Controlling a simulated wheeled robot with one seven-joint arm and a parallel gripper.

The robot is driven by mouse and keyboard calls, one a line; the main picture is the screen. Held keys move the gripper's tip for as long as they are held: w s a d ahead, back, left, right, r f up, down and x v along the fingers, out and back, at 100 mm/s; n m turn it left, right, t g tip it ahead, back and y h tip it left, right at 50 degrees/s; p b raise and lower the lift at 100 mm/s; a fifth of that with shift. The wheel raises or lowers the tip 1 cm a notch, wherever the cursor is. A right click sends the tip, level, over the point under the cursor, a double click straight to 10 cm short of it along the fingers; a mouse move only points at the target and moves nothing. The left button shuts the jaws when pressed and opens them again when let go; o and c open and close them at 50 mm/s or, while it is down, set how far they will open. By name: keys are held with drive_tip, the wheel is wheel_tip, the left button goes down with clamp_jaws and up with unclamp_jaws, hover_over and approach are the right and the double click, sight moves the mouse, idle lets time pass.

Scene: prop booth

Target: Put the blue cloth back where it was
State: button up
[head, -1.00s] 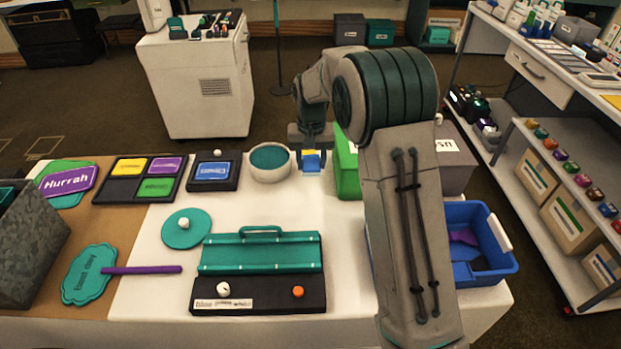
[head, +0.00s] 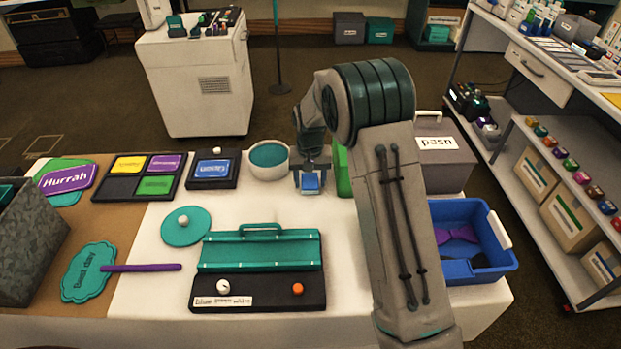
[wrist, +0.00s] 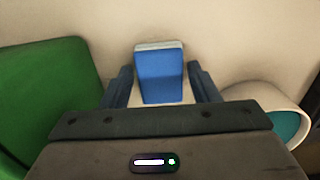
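The blue cloth (head: 310,182) looks like a small blue block with a pale far edge. It sits between the fingertips of my gripper (head: 311,172), at the back edge of the white table.
A white bowl with teal inside (head: 288,172) stands close left of my gripper, a green box (head: 342,172) close right.

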sight(310, 182)
drive_tip(key=shift+o, duration=0.6)
drive_tip(key=shift+r, duration=0.15)
drive_tip(key=shift+r, duration=0.25)
wheel_tip(310, 182, up, 12)
drive_tip(key=s+d+r+t, duration=0.1)
drive_tip(key=s+d+r, duration=0.3)
drive_tip(key=s, duration=0.3)
drive_tip(key=s+d+r, duration=0.3)
drive_tip(key=s, duration=0.3)
drive_tip(key=s+d, duration=0.2)
drive_tip(key=s, duration=0.7)
drive_tip(key=s+d+f+t, duration=0.1)
drive_tip(key=s+d, duration=0.2)
drive_tip(key=s, duration=0.6)
